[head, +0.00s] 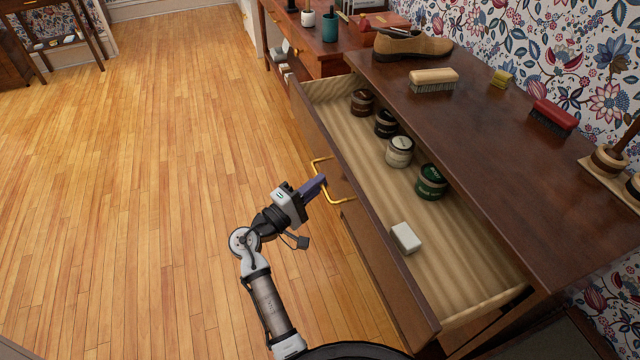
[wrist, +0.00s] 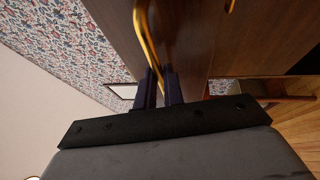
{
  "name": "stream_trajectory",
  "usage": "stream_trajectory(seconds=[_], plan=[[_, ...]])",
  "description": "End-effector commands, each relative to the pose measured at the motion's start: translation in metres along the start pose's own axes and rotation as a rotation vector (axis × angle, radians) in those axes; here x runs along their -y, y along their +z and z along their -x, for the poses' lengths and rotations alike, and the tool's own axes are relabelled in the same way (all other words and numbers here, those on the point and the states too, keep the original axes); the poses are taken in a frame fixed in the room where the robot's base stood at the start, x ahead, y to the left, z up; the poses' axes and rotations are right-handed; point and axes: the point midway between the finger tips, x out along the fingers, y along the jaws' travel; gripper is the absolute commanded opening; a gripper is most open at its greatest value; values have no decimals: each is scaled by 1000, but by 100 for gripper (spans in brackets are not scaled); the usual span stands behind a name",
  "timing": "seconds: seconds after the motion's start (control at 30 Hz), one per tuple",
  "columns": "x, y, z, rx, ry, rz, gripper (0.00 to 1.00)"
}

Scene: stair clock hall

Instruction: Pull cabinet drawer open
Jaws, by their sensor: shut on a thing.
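The cabinet drawer (head: 372,238) stands well out from the dark wood cabinet (head: 470,125), its pale wooden inside showing in the head view. A brass handle (head: 345,199) is on its front. My gripper (head: 318,182) is at the handle, its fingers shut on the handle bar. In the wrist view the brass handle (wrist: 146,40) runs down between the two dark fingers of my gripper (wrist: 159,78). Several round tins, one a green tin (head: 431,181), stand in a row along the drawer's inner side. A white block (head: 405,237) lies near the drawer's front.
On the cabinet top are a tan shoe (head: 413,45), a pale brush (head: 434,79), a red brush (head: 553,117) and a small yellow item (head: 502,79). Another desk (head: 325,55) with cups stands behind. The wooden floor (head: 140,190) to the left is clear.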

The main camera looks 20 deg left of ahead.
Motion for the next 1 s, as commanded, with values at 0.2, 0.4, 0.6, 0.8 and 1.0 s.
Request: stream_trajectory(seconds=[0.2,0.4,0.6,0.8,1.0], plan=[[1,0,0,1,-1,1,11],[1,0,0,1,-1,1,32],[0,0,0,1,0,0,32],[2,0,14,-1,-1,0,32],[4,-1,57,-5,-1,0,32]])
